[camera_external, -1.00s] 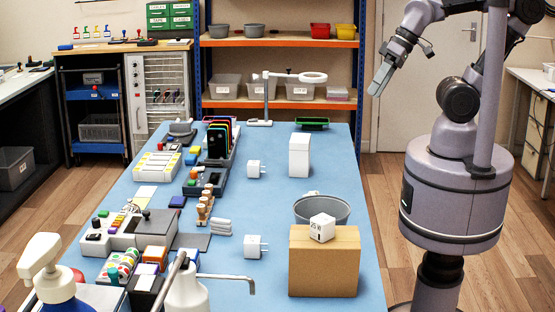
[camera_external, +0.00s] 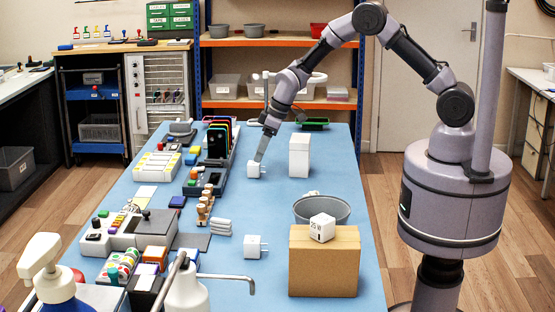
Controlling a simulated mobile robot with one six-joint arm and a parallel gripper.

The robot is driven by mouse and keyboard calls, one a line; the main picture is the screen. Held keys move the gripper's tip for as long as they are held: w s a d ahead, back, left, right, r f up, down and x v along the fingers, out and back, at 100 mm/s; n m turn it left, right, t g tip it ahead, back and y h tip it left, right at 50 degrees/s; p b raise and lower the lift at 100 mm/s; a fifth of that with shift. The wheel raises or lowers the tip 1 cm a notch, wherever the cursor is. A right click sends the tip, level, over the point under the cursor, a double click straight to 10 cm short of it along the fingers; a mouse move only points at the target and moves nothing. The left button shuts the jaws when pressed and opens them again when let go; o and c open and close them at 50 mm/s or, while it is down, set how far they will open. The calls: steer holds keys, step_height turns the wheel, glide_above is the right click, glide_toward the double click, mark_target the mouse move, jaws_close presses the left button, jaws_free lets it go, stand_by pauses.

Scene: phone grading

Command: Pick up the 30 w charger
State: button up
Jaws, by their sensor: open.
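Several white chargers are in view, and I cannot read a wattage on any of them. One white charger (camera_external: 252,170) lies at the middle of the blue table (camera_external: 275,205). My gripper (camera_external: 259,158) is open and points down at its upper right side; I cannot tell whether the fingers touch it or stand around it. A second white charger (camera_external: 252,247) with prongs to the right lies nearer the front. A third white charger (camera_external: 322,227) with dark marks on its face sits on a cardboard box (camera_external: 325,262).
A tall white box (camera_external: 300,155) stands right of my gripper. A grey bowl (camera_external: 338,212) is behind the cardboard box. A dark tray with coloured phones (camera_external: 218,138) is to the left. Spray and pump bottles (camera_external: 186,290) stand at the front. The table between the two lying chargers is mostly clear.

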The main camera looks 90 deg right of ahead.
mark_target(254, 166)
steer(key=x, duration=0.2)
steer(key=b+x, duration=0.1)
steer(key=x, duration=0.1)
steer(key=b+x, duration=0.1)
steer(key=x, duration=0.1)
steer(key=shift+w+d+f, duration=0.2)
steer(key=shift+d+f, duration=0.15)
steer(key=shift+r, duration=0.1)
steer(key=shift+c, duration=0.4)
